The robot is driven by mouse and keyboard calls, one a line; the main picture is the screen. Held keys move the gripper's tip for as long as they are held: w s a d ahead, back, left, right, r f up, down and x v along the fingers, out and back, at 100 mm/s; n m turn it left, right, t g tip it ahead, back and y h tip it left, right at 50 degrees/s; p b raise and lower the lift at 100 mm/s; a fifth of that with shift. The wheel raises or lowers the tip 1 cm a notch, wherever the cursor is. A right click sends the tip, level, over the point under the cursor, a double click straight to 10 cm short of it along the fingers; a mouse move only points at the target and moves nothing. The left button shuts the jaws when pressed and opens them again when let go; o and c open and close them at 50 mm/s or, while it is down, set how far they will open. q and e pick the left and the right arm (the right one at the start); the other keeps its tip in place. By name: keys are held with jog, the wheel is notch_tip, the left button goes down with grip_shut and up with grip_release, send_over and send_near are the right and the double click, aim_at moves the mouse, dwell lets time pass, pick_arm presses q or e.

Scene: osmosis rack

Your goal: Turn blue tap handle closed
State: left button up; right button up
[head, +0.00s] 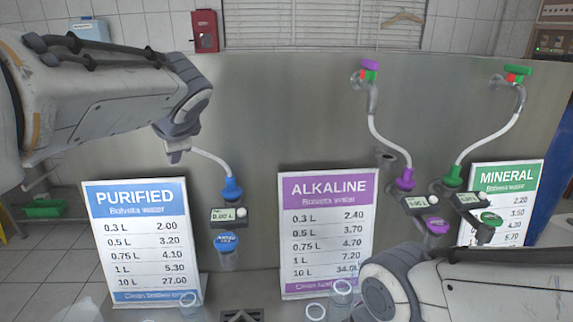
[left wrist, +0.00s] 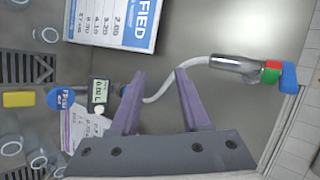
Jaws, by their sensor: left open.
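The blue tap handle (left wrist: 289,77) shows at the right edge of the left wrist view, on a metal tap body (left wrist: 238,64) with red and green parts beside the handle. In the head view this tap is hidden behind my left arm. My left gripper (left wrist: 160,72) is open, with nothing held between its fingers. The handle lies apart from the fingers, to their right. The white hose (left wrist: 160,95) from the tap curves down behind the fingers. In the head view my left gripper (head: 177,152) is by the upper end of that hose (head: 210,158). My right gripper's fingers do not show.
The PURIFIED sign (head: 140,240), ALKALINE sign (head: 328,230) and MINERAL sign (head: 503,205) stand along the steel panel (head: 290,100). A purple tap handle (head: 370,65) and a green tap handle (head: 517,70) are at right. Clear bottles stand low in front.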

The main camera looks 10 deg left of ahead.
pick_arm(q)
jog(key=w+d+f+n+h+b, duration=0.2)
jog(key=d+n+h, duration=0.6)
jog(key=d, duration=0.7)
jog(key=f+b, duration=0.1)
jog(key=b, duration=0.1)
jog(key=shift+d+f+n+h+b, duration=0.15)
jog(key=shift+d+n+h+b, duration=0.2)
jog(key=shift+d+n+h, duration=0.05)
